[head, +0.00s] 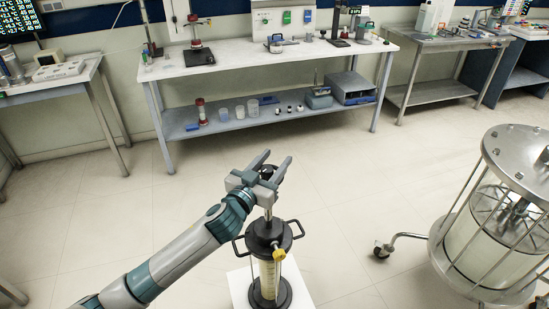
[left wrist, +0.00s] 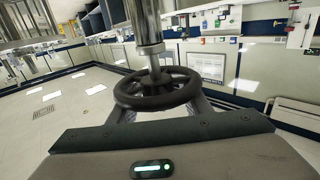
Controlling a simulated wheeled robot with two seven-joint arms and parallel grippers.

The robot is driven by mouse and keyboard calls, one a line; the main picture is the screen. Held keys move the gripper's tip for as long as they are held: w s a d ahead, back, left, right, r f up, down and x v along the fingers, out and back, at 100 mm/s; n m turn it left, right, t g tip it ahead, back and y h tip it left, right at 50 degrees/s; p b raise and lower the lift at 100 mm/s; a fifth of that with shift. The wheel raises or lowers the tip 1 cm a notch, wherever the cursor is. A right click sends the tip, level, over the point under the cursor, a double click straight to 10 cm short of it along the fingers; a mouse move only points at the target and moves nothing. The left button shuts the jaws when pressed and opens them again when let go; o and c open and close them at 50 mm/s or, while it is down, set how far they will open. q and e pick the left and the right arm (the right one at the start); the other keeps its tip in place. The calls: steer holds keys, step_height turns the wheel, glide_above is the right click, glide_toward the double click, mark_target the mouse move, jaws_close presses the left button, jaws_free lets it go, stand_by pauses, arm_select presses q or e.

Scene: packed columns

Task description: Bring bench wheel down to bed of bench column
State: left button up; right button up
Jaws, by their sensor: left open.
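The bench column (head: 267,283) stands upright on a white base, with a clear tube of cream-coloured bed, a dark top cap with side handles and a yellow fitting. The bench wheel (left wrist: 158,92) is a black spoked handwheel on a metal shaft (left wrist: 144,28) in the left wrist view. In the head view the wheel is mostly hidden by my left gripper (head: 274,161), which is open above the column top. Its fingers lie on either side of the wheel in the left wrist view; I cannot tell whether they touch it. My right gripper is not in view.
A large steel-framed vessel (head: 490,225) on casters stands at the right. A workbench (head: 235,62) with instruments and a lower shelf is at the back. A side table (head: 50,85) is at the left. Open floor lies between the column and the vessel.

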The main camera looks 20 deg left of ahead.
arm_select(q)
steer(key=shift+w, duration=0.1)
steer(key=c, duration=1)
steer(key=shift+c, duration=0.2)
steer(key=shift+d+h, duration=0.1)
steer(key=shift+h, duration=0.2)
steer(key=m+g+h+p, duration=0.1)
steer(key=h, duration=0.1)
steer(key=m+g+h, duration=0.1)
steer(key=m+h, duration=0.1)
steer(key=shift+d+r+p, duration=0.15)
steer(key=shift+d+p, duration=0.2)
steer(key=shift+p, duration=0.05)
steer(key=shift+s+d+m+g+h, duration=0.2)
steer(key=shift+m+g+h, duration=0.25)
steer(key=shift+m+h, duration=0.25)
steer(key=shift+s+d+m+g+h, duration=0.2)
steer(key=shift+m+g+h, duration=0.35)
steer(key=shift+h, duration=0.25)
steer(key=shift+s+d+m+g+h, duration=0.1)
steer(key=shift+m+g+h, duration=0.2)
steer(key=shift+m+h, duration=0.2)
steer(key=shift+d, duration=0.1)
